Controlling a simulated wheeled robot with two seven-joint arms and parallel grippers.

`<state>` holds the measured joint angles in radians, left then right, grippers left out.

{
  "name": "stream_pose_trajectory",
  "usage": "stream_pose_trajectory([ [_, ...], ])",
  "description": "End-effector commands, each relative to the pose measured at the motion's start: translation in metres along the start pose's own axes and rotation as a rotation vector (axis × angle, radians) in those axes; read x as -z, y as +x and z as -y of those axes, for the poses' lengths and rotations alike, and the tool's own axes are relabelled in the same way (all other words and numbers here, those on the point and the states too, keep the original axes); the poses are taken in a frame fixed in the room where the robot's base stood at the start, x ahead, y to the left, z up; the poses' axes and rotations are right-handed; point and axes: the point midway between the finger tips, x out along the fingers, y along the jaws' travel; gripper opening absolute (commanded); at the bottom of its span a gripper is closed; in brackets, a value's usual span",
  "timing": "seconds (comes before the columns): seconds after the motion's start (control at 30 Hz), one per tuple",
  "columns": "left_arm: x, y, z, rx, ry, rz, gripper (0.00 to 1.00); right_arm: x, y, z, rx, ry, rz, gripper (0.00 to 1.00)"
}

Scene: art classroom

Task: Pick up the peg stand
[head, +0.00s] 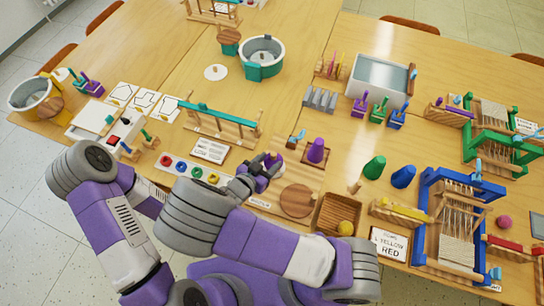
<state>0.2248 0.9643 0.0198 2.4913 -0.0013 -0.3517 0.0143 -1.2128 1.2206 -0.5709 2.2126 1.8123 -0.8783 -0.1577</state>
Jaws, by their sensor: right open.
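My right gripper (258,176) is open over the near edge of the table, just left of a small wooden stand with a purple cone (317,150). Purple and dark parts show around its fingers, and I cannot tell whether something small lies between them. I cannot tell for sure which thing is the peg stand.
A teal-topped wooden frame (221,124), a label card (210,150) and a tray of coloured rings (190,172) lie left of the gripper. A round wooden board (297,201) and a wooden box with a yellow ball (338,213) lie right. Bare table shows farther back.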

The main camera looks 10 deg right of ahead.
Motion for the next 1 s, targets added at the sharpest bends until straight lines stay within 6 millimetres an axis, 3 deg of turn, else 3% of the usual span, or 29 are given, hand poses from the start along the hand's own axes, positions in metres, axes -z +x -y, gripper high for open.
stream_pose_trajectory([
  [0.3, 0.001, 0.015, 0.006, 0.0, 0.0, 0.0, 0.43, 0.001, 0.045, -0.001, -0.002, -0.001, 0.0, 0.51],
  [0.63, 0.001, 0.015, 0.006, 0.0, 0.0, -0.001, 0.43, 0.003, 0.052, 0.0, 0.001, 0.0, 0.002, 0.51],
  [0.9, 0.001, 0.015, 0.006, 0.0, 0.0, -0.001, 0.43, 0.003, 0.051, -0.001, 0.001, 0.0, 0.002, 0.09],
  [1.0, 0.001, 0.015, 0.006, 0.0, 0.0, -0.001, 0.43, 0.003, 0.051, -0.001, 0.001, 0.0, 0.002, 0.0],
])
